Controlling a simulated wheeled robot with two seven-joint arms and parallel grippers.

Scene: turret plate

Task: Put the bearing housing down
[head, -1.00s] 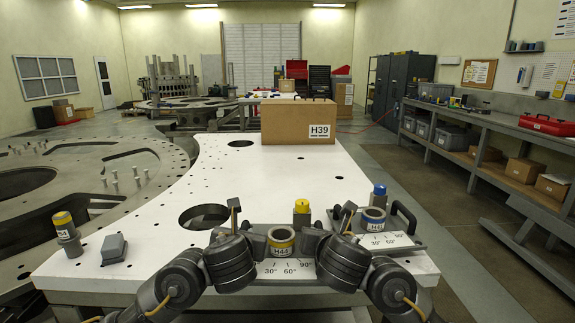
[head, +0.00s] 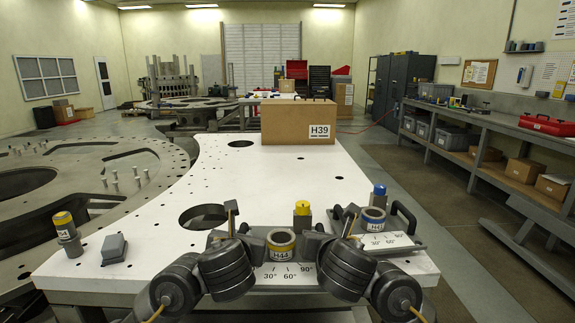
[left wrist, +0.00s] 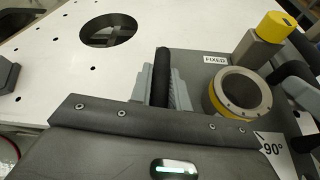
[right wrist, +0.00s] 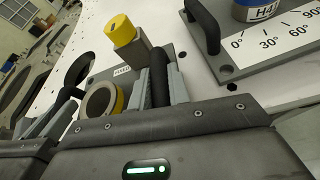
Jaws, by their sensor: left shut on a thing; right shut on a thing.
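The bearing housing is a grey plate carrying a ring with a yellow band (head: 281,243) marked H44, an angle scale and a yellow-capped block (head: 302,211). The ring also shows in the left wrist view (left wrist: 238,94) and the right wrist view (right wrist: 101,99). My left gripper (left wrist: 165,88) is shut on the black bar handle on the housing's left side. My right gripper (right wrist: 158,88) is shut on the handle on its right side. The housing is level at the front of the white table (head: 270,175). Its underside is hidden, so I cannot tell whether it touches the table.
A similar housing with a blue-banded ring (head: 373,218) stands close on the right. A round hole (head: 203,216) lies behind left. A grey block (head: 114,248) and a yellow-topped post (head: 66,233) are further left. A carton H39 (head: 298,122) stands at the back; the table's middle is clear.

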